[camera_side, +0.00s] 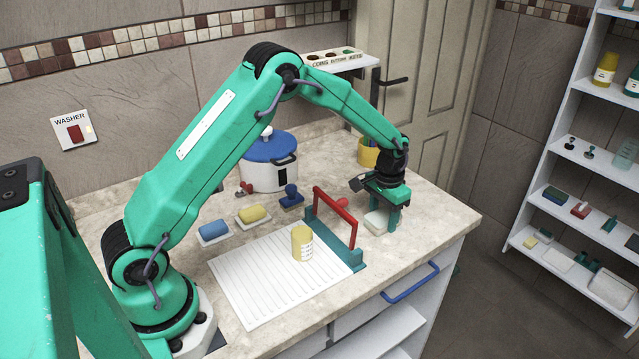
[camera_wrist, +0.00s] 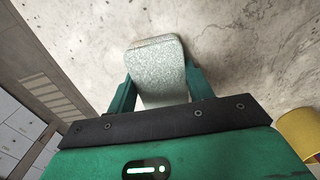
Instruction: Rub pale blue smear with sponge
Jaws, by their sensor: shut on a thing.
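My gripper (camera_side: 384,212) is low over the right end of the stone-look worktop, fingers pointing down. It is shut on a pale grey-green, speckled block, which looks like the sponge (camera_side: 375,222). In the wrist view, the sponge (camera_wrist: 158,72) sits between the two green fingers of my gripper (camera_wrist: 160,88). The sponge is at or very near the worktop; I cannot tell if it touches. I see no clear pale blue smear in either view; the sponge and gripper hide the surface beneath them.
Left of my gripper stands a teal frame with a red bar (camera_side: 336,216), close by. Blue (camera_side: 213,229) and yellow (camera_side: 252,213) blocks, a pot (camera_side: 268,172) and a yellow cup (camera_side: 368,152) stand behind. The worktop's right edge is near.

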